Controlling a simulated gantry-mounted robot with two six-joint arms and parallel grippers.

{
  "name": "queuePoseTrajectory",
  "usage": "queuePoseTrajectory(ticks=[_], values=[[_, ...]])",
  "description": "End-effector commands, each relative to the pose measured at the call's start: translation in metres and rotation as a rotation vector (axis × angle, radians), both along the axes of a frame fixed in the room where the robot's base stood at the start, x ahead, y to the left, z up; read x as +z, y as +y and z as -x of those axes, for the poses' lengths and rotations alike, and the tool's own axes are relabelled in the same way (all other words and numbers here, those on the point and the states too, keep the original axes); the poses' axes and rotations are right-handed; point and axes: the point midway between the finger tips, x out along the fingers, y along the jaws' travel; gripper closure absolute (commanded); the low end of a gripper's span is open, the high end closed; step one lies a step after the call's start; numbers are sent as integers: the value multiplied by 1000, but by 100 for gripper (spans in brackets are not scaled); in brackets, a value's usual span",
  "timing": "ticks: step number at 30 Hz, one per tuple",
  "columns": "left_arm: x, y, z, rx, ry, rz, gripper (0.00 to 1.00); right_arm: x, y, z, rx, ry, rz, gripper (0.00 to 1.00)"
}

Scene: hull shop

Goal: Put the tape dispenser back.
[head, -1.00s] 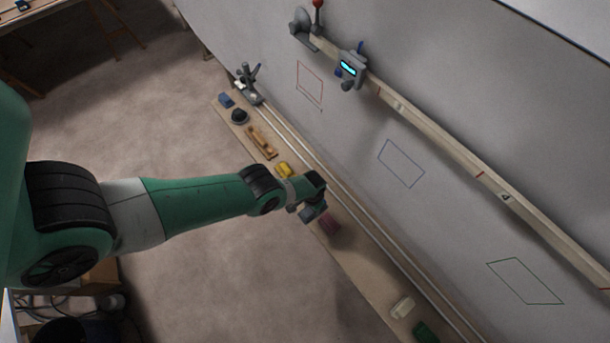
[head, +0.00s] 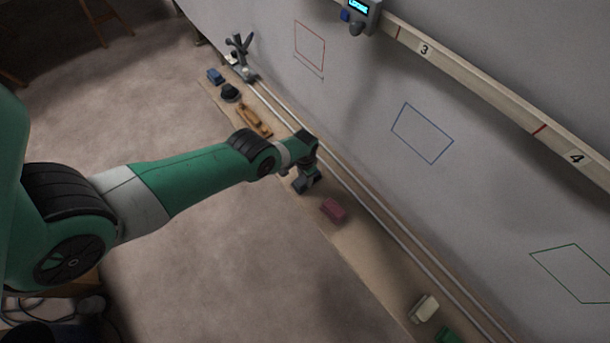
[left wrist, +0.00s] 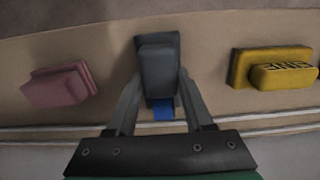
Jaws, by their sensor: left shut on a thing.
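The tape dispenser appears to be the dark grey block with a blue piece (left wrist: 158,72) in the left wrist view. My left gripper (left wrist: 160,88) is shut on it, one finger on each side. In the head view my left gripper (head: 305,178) is over the tan strip at the foot of the wall, up-left of a pink block (head: 333,210). The dispenser is mostly hidden by the gripper there. I cannot tell whether it touches the strip. My right gripper is not in view.
The tan strip (head: 365,262) holds a brown tool (head: 254,121), a black round thing (head: 230,92), a blue block (head: 215,76), a cream block (head: 424,308) and a green block (head: 448,336). A yellow block (left wrist: 272,68) shows in the wrist view. Two rails (head: 375,212) run along the wall.

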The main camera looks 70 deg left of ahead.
Motion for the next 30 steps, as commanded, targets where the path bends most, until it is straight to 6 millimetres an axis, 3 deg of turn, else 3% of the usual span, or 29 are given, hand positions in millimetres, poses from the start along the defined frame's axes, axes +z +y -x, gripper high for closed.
queuePoseTrajectory(ticks=[1, 11, 12, 17, 26, 30], values=[[-7, 0, -1, 0, -1, 0, 97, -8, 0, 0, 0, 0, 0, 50], [-8, 0, 0, 0, -1, 0, 97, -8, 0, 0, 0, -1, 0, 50], [-8, 0, 0, 0, 0, 0, 46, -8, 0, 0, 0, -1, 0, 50], [-7, 0, 0, 0, 0, 0, 18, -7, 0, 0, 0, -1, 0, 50], [-6, 0, 0, 0, 0, 0, 18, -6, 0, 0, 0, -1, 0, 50], [4, 0, 0, 0, -1, 0, 18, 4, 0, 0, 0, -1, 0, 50]])
